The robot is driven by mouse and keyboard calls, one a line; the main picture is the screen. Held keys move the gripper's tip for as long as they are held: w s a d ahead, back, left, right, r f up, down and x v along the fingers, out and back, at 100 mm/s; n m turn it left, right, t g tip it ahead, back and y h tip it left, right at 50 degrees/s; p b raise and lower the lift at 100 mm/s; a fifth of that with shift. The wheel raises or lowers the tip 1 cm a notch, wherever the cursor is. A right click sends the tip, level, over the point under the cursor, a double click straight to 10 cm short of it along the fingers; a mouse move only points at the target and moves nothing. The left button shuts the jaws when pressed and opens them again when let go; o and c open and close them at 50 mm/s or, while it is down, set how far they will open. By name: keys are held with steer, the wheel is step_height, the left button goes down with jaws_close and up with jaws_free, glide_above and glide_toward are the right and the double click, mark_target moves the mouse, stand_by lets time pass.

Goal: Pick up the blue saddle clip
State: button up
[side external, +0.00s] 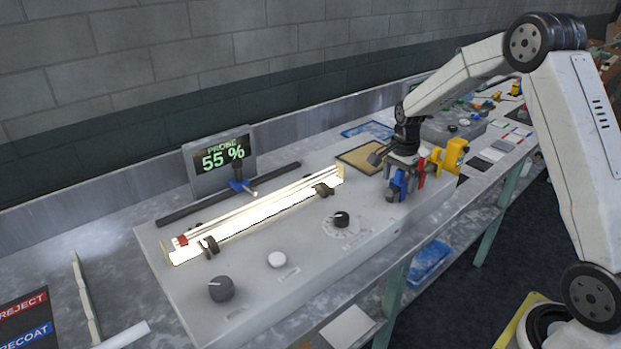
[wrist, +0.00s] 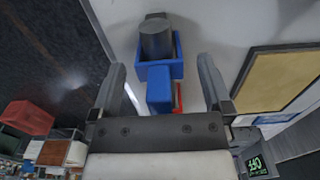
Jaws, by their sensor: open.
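The blue saddle clip (side external: 398,186) stands near the right end of the grey bench unit, in front of the red and yellow pieces. My gripper (side external: 397,192) is low over it, jaws open. In the wrist view, the blue clip (wrist: 159,92) shows between the two spread fingers of my gripper (wrist: 161,72), with a visible gap on each side. A dark grey cylinder (wrist: 157,40) rises at the clip's far part. The clip's lower part is hidden from the wrist view, and my fingers cover some of it in the side view.
A red piece (side external: 421,172) and a yellow piece (side external: 453,156) stand close to my gripper's right. Glowing tubing (side external: 262,214) lies across the unit (side external: 300,270), left of my gripper.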

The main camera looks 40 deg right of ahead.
stand_by(0.4)
steer(key=c, duration=1.3)
step_height(320, 180, up, 10)
steer(key=shift+w+a, duration=0.1)
steer(key=shift+w, duration=0.05)
stand_by(0.4)
steer(key=w+a, duration=0.5)
steer(key=a, duration=0.1)
steer(key=w+a, duration=0.5)
steer(key=a, duration=0.2)
steer(key=w+a, duration=0.5)
steer(key=a, duration=0.2)
steer(key=shift+w+f, duration=0.2)
steer(key=shift+w, duration=0.15)
